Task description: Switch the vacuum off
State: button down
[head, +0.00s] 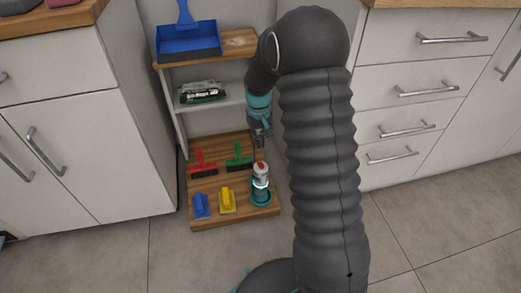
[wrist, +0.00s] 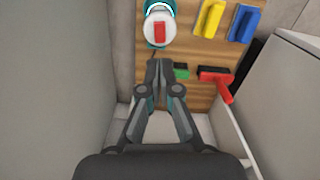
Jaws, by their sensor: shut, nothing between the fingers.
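The vacuum (head: 261,195) is a small upright white and teal cylinder at the right side of the low wooden board. A bright ring glows around its body. A red rocker switch (head: 261,165) sits on its white top. In the wrist view the vacuum (wrist: 148,38) is at the top centre, with the red switch (wrist: 159,32) facing the camera. My gripper (head: 260,145) points down just above the vacuum's top. In the wrist view my gripper (wrist: 159,65) has its fingertips together and empty, just below the switch in the picture and apart from it.
Red (head: 203,163) and green (head: 239,157) brushes and blue (head: 200,206) and yellow (head: 227,200) ones lie on the wooden board (head: 233,218). Cabinets (head: 125,150) stand on both sides.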

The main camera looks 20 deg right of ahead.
jog(key=shift+w+r, duration=0.2)
jog(key=shift+r, duration=1.1)
jog(key=shift+w+r, duration=0.15)
jog(key=shift+r, duration=1.1)
